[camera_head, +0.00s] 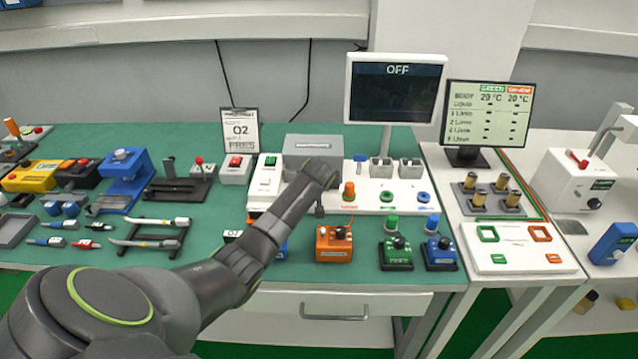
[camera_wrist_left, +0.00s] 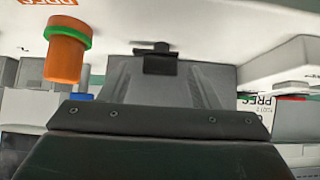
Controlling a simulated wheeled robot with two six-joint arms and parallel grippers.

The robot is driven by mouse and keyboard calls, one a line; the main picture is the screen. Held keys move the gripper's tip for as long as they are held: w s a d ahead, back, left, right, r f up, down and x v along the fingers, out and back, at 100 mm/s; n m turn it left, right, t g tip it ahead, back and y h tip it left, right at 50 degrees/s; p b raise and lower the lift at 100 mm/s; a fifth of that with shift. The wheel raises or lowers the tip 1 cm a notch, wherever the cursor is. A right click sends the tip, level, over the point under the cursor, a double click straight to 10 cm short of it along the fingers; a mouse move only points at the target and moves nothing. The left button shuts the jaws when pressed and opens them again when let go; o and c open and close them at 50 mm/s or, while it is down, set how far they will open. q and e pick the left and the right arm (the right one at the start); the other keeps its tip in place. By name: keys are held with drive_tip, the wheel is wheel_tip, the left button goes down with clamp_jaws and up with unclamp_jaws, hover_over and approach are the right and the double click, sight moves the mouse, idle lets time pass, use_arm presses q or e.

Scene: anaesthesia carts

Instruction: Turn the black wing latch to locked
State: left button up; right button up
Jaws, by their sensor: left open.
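The black wing latch (camera_wrist_left: 156,60) shows in the left wrist view as a small dark piece with a bar, against the white panel (camera_wrist_left: 210,25). Beside it stands an orange knob (camera_wrist_left: 68,50) with a green ring. In the head view my left gripper (camera_head: 319,188) is over the white panel (camera_head: 381,201), just left of the orange knob (camera_head: 348,191). It is open, close to the latch, with no grip on it visible. My wrist largely hides the latch in the head view. The gap between fingers and latch is unclear. My right gripper is not in view.
A grey box (camera_head: 312,146) stands behind my wrist. An orange box (camera_head: 333,245), a green box (camera_head: 396,252) and a blue box (camera_head: 439,252) stand in front of the panel. A monitor (camera_head: 396,90) reading OFF stands behind. Several tools lie at left.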

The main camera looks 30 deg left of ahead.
use_arm(q)
drive_tip(key=c, duration=1)
